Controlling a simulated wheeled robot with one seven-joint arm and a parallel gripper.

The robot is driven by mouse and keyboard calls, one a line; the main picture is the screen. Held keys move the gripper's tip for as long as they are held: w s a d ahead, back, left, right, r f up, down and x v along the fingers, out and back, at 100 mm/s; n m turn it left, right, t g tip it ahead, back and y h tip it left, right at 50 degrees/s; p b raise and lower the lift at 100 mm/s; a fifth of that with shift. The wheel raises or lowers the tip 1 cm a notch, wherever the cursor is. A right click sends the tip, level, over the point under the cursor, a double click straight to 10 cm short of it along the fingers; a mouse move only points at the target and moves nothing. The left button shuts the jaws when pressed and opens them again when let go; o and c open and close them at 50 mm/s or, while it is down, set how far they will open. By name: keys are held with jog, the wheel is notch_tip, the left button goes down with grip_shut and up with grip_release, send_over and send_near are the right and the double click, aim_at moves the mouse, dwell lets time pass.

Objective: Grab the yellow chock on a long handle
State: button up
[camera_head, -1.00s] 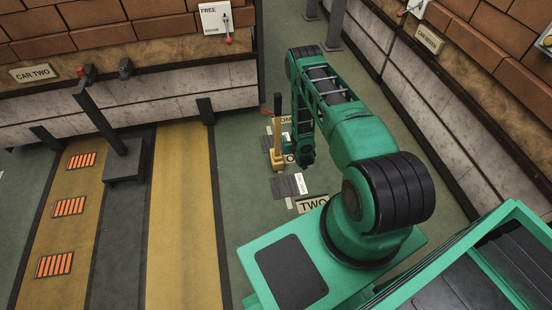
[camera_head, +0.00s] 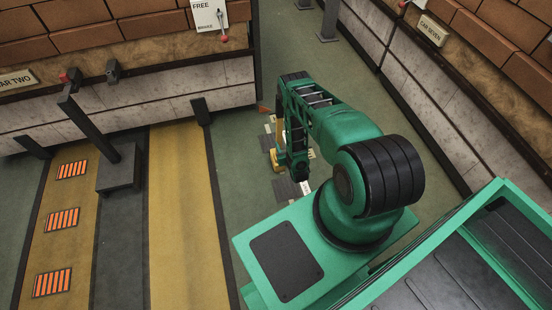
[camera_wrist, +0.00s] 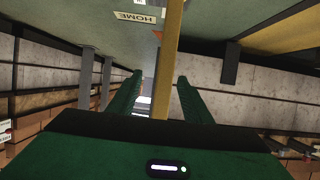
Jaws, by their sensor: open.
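The yellow chock (camera_head: 276,160) stands on the green floor in the head view, its long handle upright and partly hidden behind my arm. My gripper (camera_head: 297,168) is at the lower end of the arm, right beside the chock. In the wrist view the yellow handle (camera_wrist: 170,50) runs down the middle of the picture between the two green fingers of my gripper (camera_wrist: 158,80). The fingers are open, with a gap showing on each side of the handle. The chock's base is not clear in the wrist view.
A dark post on a block (camera_head: 118,165) stands to the left, between yellow floor strips (camera_head: 180,210). A low stone and brick wall (camera_head: 160,100) runs behind it, and another wall (camera_head: 430,110) runs along the right. A HOME label (camera_wrist: 135,17) shows in the wrist view.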

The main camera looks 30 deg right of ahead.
aim_at(280, 140)
jog(key=x, duration=0.3)
jog(key=shift+w+a+f, duration=0.1)
jog(key=shift+w+a, duration=0.2)
jog(key=shift+x, duration=2.5)
jog(key=shift+a, duration=0.2)
grip_shut()
jog(key=shift+d, duration=0.1)
jog(key=shift+w, duration=0.15)
